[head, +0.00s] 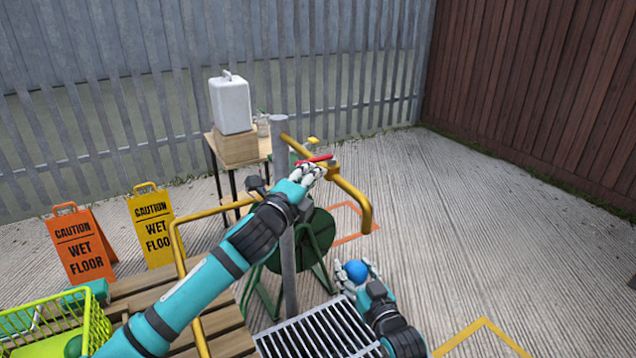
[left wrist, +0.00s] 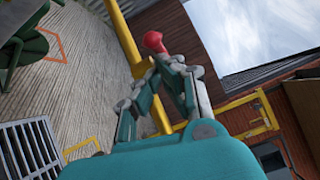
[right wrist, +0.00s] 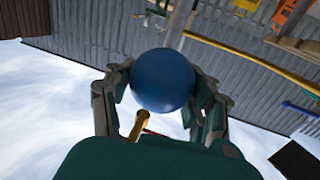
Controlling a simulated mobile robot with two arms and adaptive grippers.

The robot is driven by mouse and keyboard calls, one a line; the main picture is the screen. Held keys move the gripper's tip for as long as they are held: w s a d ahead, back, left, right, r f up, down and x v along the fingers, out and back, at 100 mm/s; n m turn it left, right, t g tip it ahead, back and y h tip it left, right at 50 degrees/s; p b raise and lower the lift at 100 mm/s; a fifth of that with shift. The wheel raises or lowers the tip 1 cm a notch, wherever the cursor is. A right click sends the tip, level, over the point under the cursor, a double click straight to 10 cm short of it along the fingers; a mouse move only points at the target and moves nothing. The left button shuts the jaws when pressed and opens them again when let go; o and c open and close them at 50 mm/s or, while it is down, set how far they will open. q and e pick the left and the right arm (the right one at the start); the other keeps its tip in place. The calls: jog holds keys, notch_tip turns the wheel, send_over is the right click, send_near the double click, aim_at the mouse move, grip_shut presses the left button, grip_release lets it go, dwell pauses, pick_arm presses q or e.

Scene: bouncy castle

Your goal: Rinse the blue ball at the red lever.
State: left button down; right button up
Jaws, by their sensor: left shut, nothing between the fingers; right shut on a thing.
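The blue ball (head: 357,270) is held in my right gripper (head: 352,274), low and just below the yellow pipe's downturned end. In the right wrist view the ball (right wrist: 163,80) sits between the spread fingers. No water shows from the pipe.
A metal drain grate (head: 318,335) lies below the pipe. A green hose reel (head: 318,236) stands behind the post (head: 287,262). A wooden bench, a lime basket (head: 95,325) and two wet floor signs (head: 80,245) stand at left.

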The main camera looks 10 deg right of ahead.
jog(key=shift+w+a, duration=0.1)
pick_arm(q)
jog(key=v, duration=1.1)
jog(key=shift+s+a+f, duration=0.15)
jog(key=shift+a+f, duration=0.1)
jog(key=shift+f, duration=0.1)
jog(key=shift+r, duration=0.1)
